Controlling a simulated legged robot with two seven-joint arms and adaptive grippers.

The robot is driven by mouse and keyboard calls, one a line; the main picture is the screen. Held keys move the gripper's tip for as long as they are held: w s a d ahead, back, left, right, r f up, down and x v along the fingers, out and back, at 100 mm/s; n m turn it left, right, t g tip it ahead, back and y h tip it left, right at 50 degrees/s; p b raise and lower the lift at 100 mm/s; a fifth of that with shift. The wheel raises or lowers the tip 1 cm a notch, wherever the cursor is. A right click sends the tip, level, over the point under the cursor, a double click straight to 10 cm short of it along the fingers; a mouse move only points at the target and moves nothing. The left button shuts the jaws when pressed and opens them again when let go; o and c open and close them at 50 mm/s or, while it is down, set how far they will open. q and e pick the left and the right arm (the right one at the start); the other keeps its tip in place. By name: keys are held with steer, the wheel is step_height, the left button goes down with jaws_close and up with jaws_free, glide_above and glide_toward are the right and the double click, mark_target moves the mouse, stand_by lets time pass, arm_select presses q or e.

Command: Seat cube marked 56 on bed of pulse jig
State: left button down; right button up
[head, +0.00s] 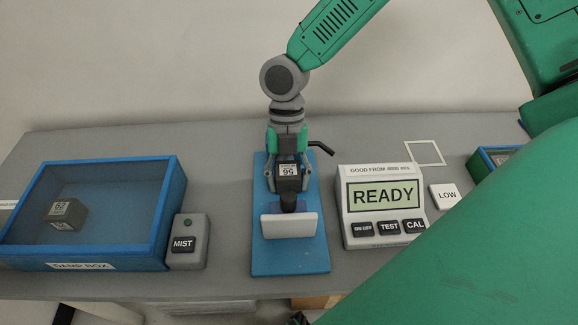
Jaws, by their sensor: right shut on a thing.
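The cube marked 56 (288,171) is dark grey with a white label on top, which reads upside down here. My right gripper (288,183) comes down from above and is shut on the cube, one finger on each side. The pulse jig (290,258) is a blue base plate with an upright white plate near its front, a dark round part behind that plate and a dark lever at the right. The cube is over the jig, behind the dark part. The bed is mostly hidden; I cannot tell if the cube touches it. My left gripper is not in view.
A blue damp box (166,215) with a clear lid and a cube inside stands at left, with a MIST button box (188,241) beside it. A meter (383,196) reading READY stands right of the jig.

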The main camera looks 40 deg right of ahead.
steer(key=shift+a, duration=0.3)
steer(key=o, duration=1.5)
steer(key=shift+a+r, duration=0.1)
steer(key=shift+a, duration=0.05)
steer(key=shift+c, duration=0.2)
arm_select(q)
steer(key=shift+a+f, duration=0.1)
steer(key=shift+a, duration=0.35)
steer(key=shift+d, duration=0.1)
